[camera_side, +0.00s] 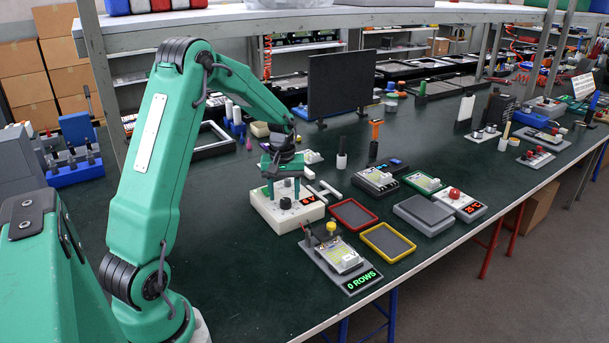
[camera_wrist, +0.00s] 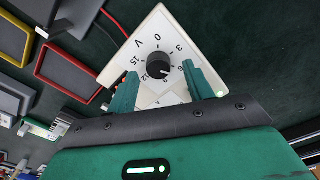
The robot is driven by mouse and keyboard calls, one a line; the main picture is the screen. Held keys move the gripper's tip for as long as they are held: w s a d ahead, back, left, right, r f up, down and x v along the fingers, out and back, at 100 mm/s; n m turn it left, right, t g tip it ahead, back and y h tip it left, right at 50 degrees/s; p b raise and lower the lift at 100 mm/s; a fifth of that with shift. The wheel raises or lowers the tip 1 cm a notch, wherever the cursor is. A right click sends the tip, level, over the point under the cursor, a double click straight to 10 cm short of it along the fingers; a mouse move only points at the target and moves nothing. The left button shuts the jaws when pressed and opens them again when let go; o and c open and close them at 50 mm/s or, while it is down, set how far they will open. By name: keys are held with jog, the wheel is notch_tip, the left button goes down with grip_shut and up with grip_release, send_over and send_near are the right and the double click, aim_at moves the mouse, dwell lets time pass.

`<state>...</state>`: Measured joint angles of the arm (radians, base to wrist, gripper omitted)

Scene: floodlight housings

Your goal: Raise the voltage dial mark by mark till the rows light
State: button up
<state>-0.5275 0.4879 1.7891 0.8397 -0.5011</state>
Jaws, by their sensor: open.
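The white voltage box (camera_side: 306,216) stands on the green bench below my gripper (camera_side: 285,188). Its red readout (camera_side: 310,199) ends in V; its digit is too small to read surely. In the wrist view, the black dial knob (camera_wrist: 158,65) sits amid printed marks from 0 to 15. My gripper (camera_wrist: 160,72) is open, its green fingers on either side of the knob; I cannot tell if they touch it. The test board (camera_side: 342,257), with a yellow button (camera_side: 331,228), has a green display (camera_side: 362,281) reading 0 ROWS.
An empty red-rimmed tray (camera_side: 353,214) and yellow-rimmed tray (camera_side: 388,242) lie right of the box. A grey pad (camera_side: 425,213) and a red-button unit (camera_side: 455,204) are farther right. A dark upright panel (camera_side: 341,82) stands behind. The bench front left of the test board is clear.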

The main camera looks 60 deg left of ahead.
jog(key=shift+f, duration=1)
jog(key=c, duration=1)
jog(key=shift+m, duration=0.3)
jog(key=m, duration=0.5)
jog(key=shift+a, duration=0.1)
jog(key=m, duration=0.5)
jog(key=shift+g, duration=0.3)
